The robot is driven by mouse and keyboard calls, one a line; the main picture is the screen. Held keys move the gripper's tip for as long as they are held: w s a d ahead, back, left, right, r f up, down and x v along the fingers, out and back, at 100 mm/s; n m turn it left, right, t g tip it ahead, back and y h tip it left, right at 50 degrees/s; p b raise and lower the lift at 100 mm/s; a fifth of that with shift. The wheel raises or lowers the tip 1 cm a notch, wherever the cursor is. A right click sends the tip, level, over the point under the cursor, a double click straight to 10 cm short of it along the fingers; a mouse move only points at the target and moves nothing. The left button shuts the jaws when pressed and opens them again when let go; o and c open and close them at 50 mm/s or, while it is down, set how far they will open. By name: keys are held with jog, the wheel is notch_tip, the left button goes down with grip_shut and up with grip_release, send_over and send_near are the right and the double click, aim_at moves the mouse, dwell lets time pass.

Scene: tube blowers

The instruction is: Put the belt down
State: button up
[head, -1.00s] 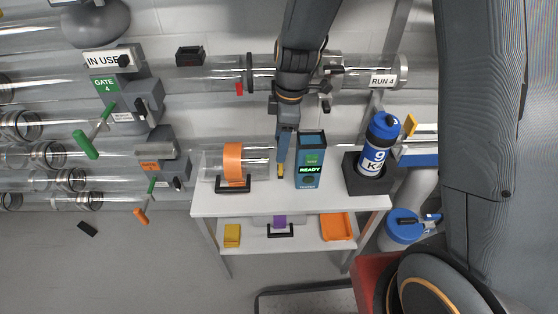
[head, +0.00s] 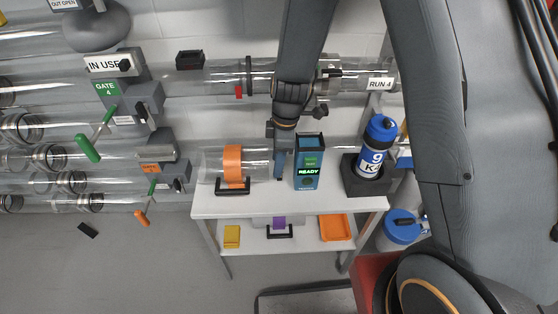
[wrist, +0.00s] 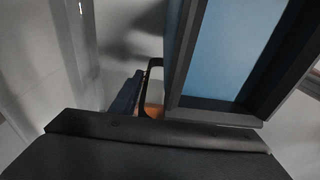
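I cannot make out a belt for certain in either view. My gripper (head: 279,168) points down over the white table, between a clear cylinder with an orange band (head: 232,165) and a blue tester (head: 308,162) whose screen reads READY. It is close to both; contact cannot be told. In the wrist view, a dark blue narrow part (wrist: 126,95) shows beside a black handle loop, with a bit of orange behind. The tester's blue, dark-framed top (wrist: 228,50) fills the right. Whether the fingers are open or hold anything is hidden.
A blue and white bottle (head: 374,150) stands in a black holder (head: 366,178) at the table's right. The lower shelf holds a yellow block (head: 232,236), a purple-banded piece (head: 279,222) and an orange tray (head: 335,227). Clear tubes with valves run behind and left. The table's front strip is clear.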

jog(key=c, duration=0.7)
jog(key=shift+c, duration=0.2)
